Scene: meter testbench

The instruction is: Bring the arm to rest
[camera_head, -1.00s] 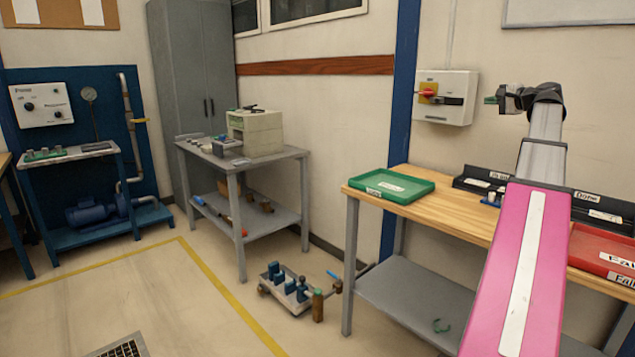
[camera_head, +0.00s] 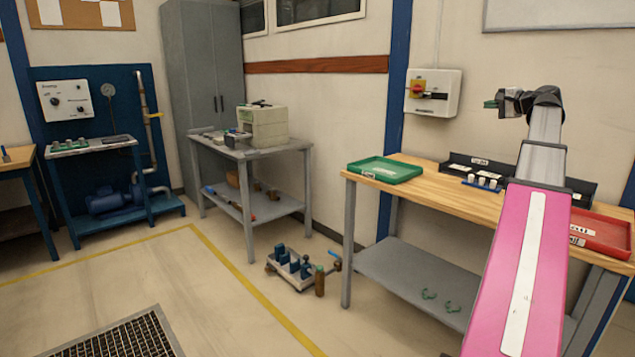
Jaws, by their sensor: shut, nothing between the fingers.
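My pink and grey arm rises from the lower right of the head view and reaches up over the wooden bench. My gripper (camera_head: 493,103) is at the far end of the arm, pointing left, high above the bench top. It is small in the picture. Its fingers look closed, with nothing seen held between them. It stands apart from the wall switch box (camera_head: 433,93), which is to its left.
The wooden bench (camera_head: 433,195) holds a green tray (camera_head: 384,171), a black bin (camera_head: 470,161), a blue rack of white pieces (camera_head: 482,184) and a red tray (camera_head: 600,232). A low trolley (camera_head: 295,275) stands on the floor. The floor at left is mostly clear, with a grate (camera_head: 115,335).

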